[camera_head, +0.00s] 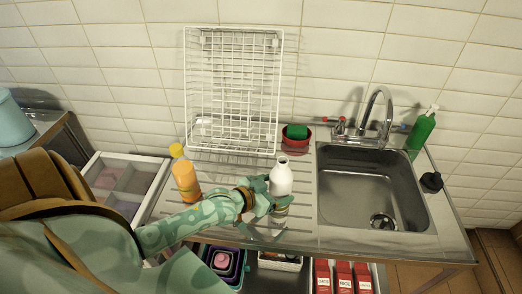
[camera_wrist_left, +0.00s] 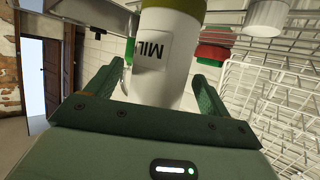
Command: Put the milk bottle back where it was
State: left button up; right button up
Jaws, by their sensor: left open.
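The white milk bottle (camera_head: 281,179) stands upright on the ribbed drainboard (camera_head: 235,228), just left of the sink. In the left wrist view the milk bottle (camera_wrist_left: 168,60), with a label reading "MIL", stands between the two green fingers of my left gripper (camera_wrist_left: 160,78). The fingers are open, one on each side, with a gap visible beside the bottle. The bottle's lower part is partly hidden by the gripper. My right gripper is not in view.
An orange bottle with a yellow cap (camera_head: 185,178) stands left, close above my forearm. A white wire rack (camera_head: 233,90) leans on the wall behind. A red bowl with a green sponge (camera_head: 296,137) is behind the milk bottle. The sink (camera_head: 372,185) and a green bottle (camera_head: 421,130) are right.

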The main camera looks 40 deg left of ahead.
pick_arm(q)
jog(key=p+v, duration=0.1)
jog(key=v, duration=0.9)
jog(key=shift+f, duration=0.1)
